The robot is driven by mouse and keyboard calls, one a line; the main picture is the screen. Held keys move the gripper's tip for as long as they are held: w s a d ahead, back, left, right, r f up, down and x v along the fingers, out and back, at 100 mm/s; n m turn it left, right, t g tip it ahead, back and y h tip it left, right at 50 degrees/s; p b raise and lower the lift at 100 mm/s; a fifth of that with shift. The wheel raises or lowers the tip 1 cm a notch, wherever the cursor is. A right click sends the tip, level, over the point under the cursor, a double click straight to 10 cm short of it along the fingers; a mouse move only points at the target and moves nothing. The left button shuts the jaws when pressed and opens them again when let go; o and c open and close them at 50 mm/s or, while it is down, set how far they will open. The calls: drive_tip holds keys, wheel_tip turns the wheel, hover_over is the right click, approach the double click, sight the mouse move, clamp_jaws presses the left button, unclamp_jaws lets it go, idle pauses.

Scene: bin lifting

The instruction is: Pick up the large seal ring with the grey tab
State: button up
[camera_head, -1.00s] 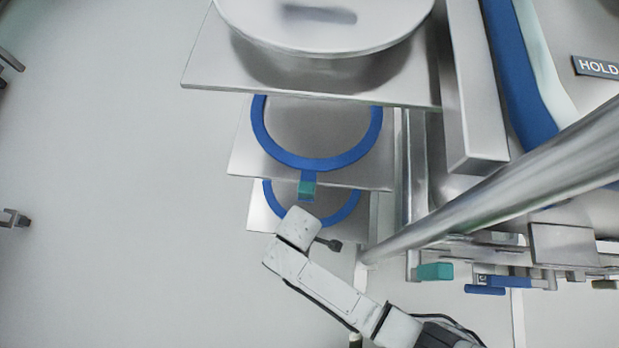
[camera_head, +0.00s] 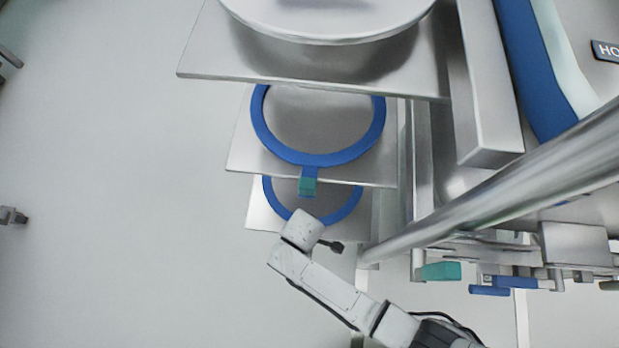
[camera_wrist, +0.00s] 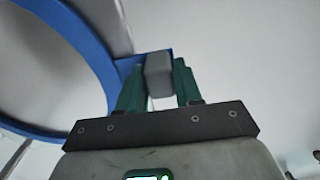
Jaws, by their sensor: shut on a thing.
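The blue seal ring with the grey tab shows in the wrist view (camera_wrist: 97,48), at the upper left. Its grey tab (camera_wrist: 158,74) sits between the two green fingers of my gripper (camera_wrist: 159,84), which is shut on it. In the head view a blue ring (camera_head: 270,197) lies at the lower shelf, partly covered by the shelf above. Another blue ring (camera_head: 378,125) with a teal tab (camera_head: 307,187) lies on the shelf above.
The lower shelf (camera_head: 258,215), middle shelf (camera_head: 240,150) and top shelf (camera_head: 210,50) are stacked closely. A round metal vessel (camera_head: 325,38) stands on top. A thick metal tube (camera_head: 480,205) slants across the right, near my arm.

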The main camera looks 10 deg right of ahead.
clamp_jaws()
drive_tip(key=shift+r, duration=0.1)
wheel_tip(320, 180, up, 10)
drive_tip(key=p, duration=0.4)
idle(0.3)
drive_tip(key=shift+r+p, duration=1.9)
drive_tip(key=shift+p, duration=0.45)
